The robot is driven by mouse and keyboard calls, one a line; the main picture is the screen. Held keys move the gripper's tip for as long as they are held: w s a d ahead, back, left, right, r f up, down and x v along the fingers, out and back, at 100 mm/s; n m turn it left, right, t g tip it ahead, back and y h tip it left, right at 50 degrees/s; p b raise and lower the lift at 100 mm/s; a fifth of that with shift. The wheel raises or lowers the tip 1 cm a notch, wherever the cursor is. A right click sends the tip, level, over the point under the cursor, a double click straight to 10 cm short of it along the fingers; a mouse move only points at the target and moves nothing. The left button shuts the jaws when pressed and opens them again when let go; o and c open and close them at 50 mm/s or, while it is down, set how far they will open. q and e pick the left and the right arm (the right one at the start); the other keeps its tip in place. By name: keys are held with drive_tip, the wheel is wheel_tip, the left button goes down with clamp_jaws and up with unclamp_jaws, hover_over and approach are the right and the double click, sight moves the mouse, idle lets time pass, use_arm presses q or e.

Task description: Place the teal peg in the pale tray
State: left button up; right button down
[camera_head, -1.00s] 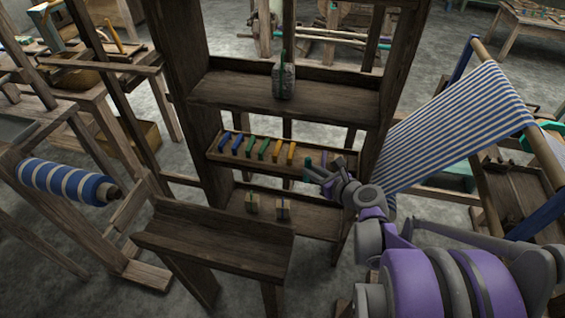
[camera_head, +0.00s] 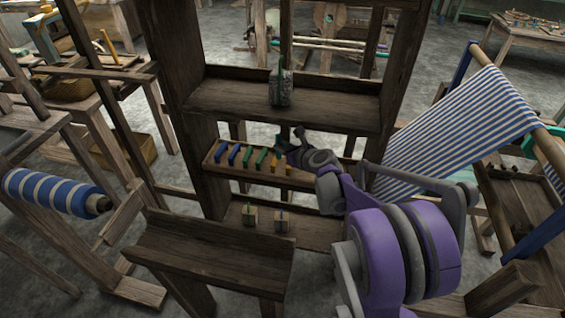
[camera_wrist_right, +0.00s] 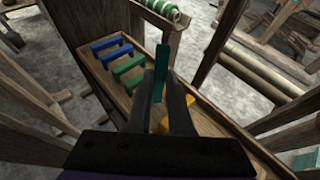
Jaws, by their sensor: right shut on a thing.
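The teal peg (camera_wrist_right: 161,72) stands upright between the fingertips of my right gripper (camera_wrist_right: 163,95) in the right wrist view, and the jaws are shut on it. In the head view my right gripper (camera_head: 288,143) is over the right half of the pale tray (camera_head: 232,174), a long wooden tray on the middle level of the rack. The peg is hard to make out there. The tray holds a row of blue (camera_head: 234,154), green (camera_head: 260,158) and yellow (camera_head: 274,163) pegs. The gripper partly hides the yellow ones. My left gripper is out of view.
A dark shelf (camera_head: 225,97) above the tray bears a grey jar-like object (camera_head: 281,88). Two small blocks (camera_head: 250,214) sit on the lower shelf. A wooden bench (camera_head: 205,262) stands in front. A striped cloth (camera_head: 455,130) is stretched at the right.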

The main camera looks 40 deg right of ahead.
sight(280, 158)
wheel_tip(280, 158, down, 6)
drive_tip(key=b, duration=0.3)
drive_tip(key=shift+s+f, duration=0.1)
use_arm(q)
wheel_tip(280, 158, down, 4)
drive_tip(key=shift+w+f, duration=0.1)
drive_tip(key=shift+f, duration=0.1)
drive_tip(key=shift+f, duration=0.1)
use_arm(e)
drive_tip(key=c, duration=1.2)
unclamp_jaws()
drive_tip(key=shift+c, duration=0.2)
drive_tip(key=o, duration=0.4)
